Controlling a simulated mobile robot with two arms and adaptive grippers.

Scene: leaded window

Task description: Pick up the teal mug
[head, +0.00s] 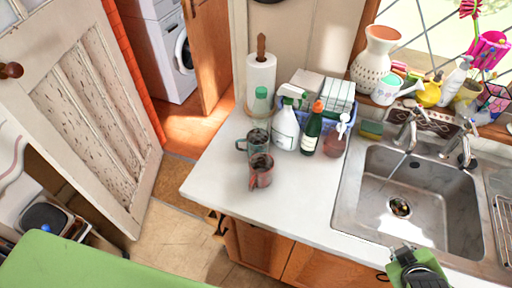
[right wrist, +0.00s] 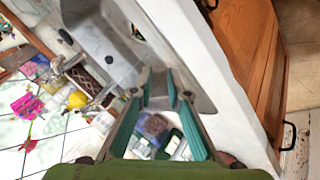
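The teal mug (head: 257,143) stands upright on the white counter, its handle toward the left. A reddish-brown mug (head: 261,172) stands right in front of it, close or touching, and covers part of its lower side. My right gripper (head: 417,272) is at the bottom edge of the head view, over the counter's front near the sink, well to the right of both mugs. In the right wrist view its two teal fingers (right wrist: 159,88) are apart with nothing between them. I cannot make out the teal mug in that view. My left gripper is not in view.
Behind the mugs stand a paper towel roll (head: 261,82), a white spray bottle (head: 285,126), a dark green bottle (head: 312,130) and a blue crate (head: 345,106). The metal sink (head: 425,225) lies to the right. The counter (head: 300,200) is clear in front of and right of the mugs.

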